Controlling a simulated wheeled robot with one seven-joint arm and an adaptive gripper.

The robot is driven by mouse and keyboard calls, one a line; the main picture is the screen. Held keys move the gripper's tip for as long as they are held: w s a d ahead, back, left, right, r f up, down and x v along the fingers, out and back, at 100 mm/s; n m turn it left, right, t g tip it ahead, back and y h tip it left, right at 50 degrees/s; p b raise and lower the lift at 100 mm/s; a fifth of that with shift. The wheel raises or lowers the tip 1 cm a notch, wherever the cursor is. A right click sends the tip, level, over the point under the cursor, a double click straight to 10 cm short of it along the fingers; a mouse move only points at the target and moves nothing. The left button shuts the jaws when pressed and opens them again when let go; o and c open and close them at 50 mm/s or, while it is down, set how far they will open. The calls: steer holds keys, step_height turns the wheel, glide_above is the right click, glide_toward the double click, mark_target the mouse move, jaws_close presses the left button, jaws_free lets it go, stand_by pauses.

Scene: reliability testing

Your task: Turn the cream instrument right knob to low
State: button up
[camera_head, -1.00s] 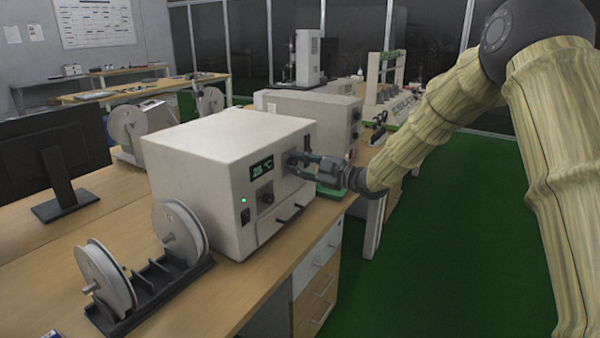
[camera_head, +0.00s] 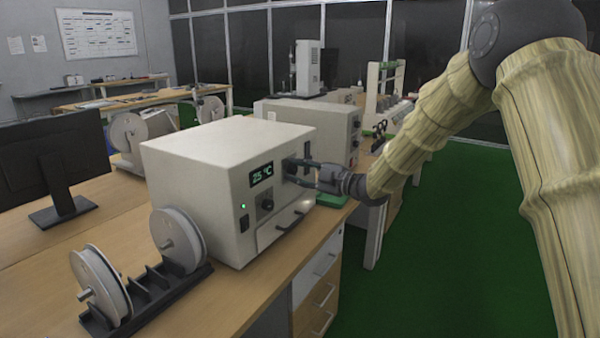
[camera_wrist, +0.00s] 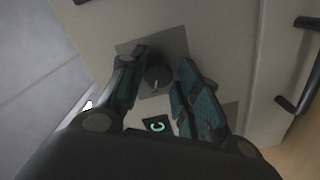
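The cream instrument (camera_head: 195,165) is a box on the wooden bench, with a green-lit display (camera_head: 261,174) reading about 25 °C. A dark knob (camera_head: 266,203) sits below the display. My gripper (camera_head: 289,170) is at the upper right of the front face. In the wrist view, a round dark knob (camera_wrist: 157,77) with a pale pointer mark sits on a grey plate, between the spread fingers of my gripper (camera_wrist: 162,60). Gaps show beside the knob, so the fingers look open around it. In the head view my fingers largely hide this knob.
A dark handle (camera_head: 291,221) crosses the lower front of the instrument. A spool rack (camera_head: 150,298) with two grey spools stands in front of its left side. Another cream device (camera_head: 310,118) is behind it. A monitor (camera_head: 48,160) is at the left. Green floor lies right of the bench.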

steer(key=shift+o, duration=0.9)
steer(key=shift+r, duration=0.1)
steer(key=shift+d, duration=0.1)
steer(key=shift+s+d, duration=0.2)
steer(key=shift+d, duration=0.05)
steer(key=v, duration=1.1)
steer(key=shift+s+d, duration=0.1)
